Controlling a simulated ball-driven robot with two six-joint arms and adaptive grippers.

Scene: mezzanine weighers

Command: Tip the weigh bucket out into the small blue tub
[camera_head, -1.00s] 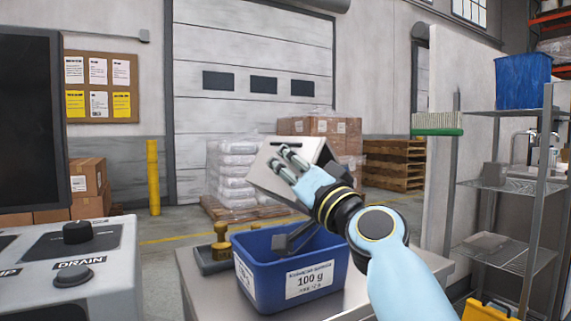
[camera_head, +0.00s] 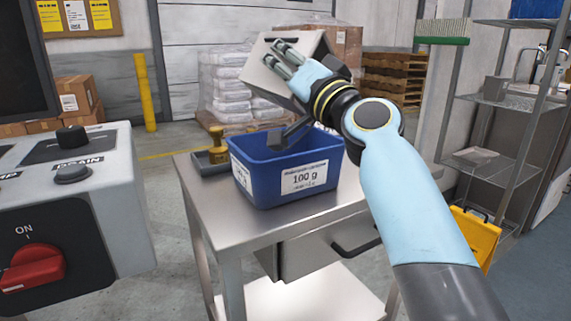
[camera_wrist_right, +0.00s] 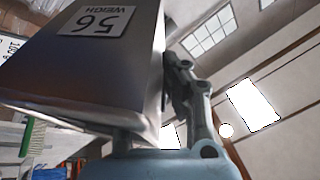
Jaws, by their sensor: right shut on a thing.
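The weigh bucket (camera_head: 268,78) is a grey metal box held tilted above the small blue tub (camera_head: 248,185). In the right wrist view the bucket (camera_wrist_right: 90,75) fills the upper left, and its label, reading WEIGH 56, appears upside down. My right gripper (camera_head: 284,57) is shut on the bucket, with its fingers across the bucket's near side. The tub stands upright on a steel table and bears 100 g labels. A dark grey piece (camera_head: 290,132) shows at the tub's opening; I cannot tell what it belongs to. The bucket's inside and tub's floor are hidden. My left gripper is out of view.
The steel table (camera_head: 225,215) has a dark tray with a brass-coloured weight (camera_head: 217,145) beside the tub. A control panel (camera_head: 110,200) with a red switch stands at left. Wire shelves (camera_head: 505,100) and a yellow object (camera_head: 475,235) are at right.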

